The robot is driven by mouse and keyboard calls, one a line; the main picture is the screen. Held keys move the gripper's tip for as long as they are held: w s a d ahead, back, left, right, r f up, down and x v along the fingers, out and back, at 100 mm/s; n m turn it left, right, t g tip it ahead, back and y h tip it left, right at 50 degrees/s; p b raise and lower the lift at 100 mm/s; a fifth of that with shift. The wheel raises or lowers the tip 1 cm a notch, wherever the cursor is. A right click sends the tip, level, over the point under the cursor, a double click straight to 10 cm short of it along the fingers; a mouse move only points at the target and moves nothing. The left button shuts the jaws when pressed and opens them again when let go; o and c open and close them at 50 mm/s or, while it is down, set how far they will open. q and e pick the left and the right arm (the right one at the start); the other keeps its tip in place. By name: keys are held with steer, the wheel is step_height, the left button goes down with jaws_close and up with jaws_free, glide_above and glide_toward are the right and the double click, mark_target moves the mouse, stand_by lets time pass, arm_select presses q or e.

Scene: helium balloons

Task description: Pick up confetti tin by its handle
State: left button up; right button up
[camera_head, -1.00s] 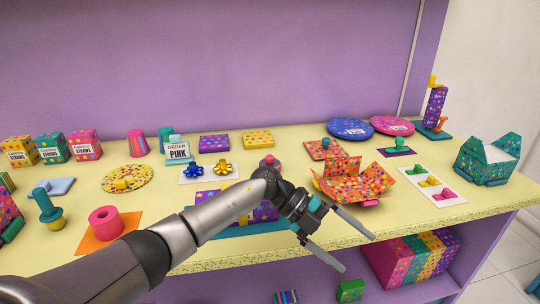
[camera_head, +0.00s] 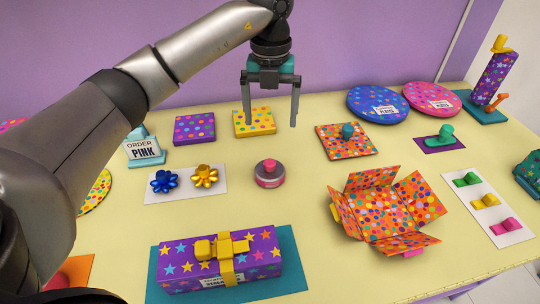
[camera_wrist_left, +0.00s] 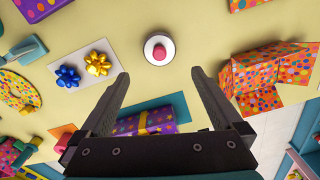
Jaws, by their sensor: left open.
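In the left wrist view the tin (camera_wrist_left: 149,48) is seen from above, just beyond and between my fingertips. My left gripper (camera_head: 270,120) is open and empty, pointing down. Its fingers are apart from the tin, above it. They also show in the left wrist view (camera_wrist_left: 160,75). My right gripper is not in view.
A blue and a gold bow (camera_head: 205,176) lie on a white card left of the tin. A purple star box (camera_head: 185,266) is in front on a teal mat. An open orange dotted box (camera_head: 385,215) is to the right. Bare table surrounds the tin.

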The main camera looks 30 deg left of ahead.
mark_target(270, 160)
arm_select(q)
steer(key=f+b, duration=0.1)
steer(key=f, duration=0.8)
steer(key=shift+s, duration=0.2)
steer(key=shift+f, duration=0.7)
step_height(270, 160, down, 5)
steer(key=shift+r+b, duration=0.2)
steer(key=shift+b, duration=0.1)
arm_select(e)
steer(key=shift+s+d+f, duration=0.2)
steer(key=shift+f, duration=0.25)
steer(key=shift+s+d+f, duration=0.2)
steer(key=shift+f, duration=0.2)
arm_select(q)
steer(key=shift+c, duration=0.2)
steer(key=shift+r, duration=0.15)
jaws_close()
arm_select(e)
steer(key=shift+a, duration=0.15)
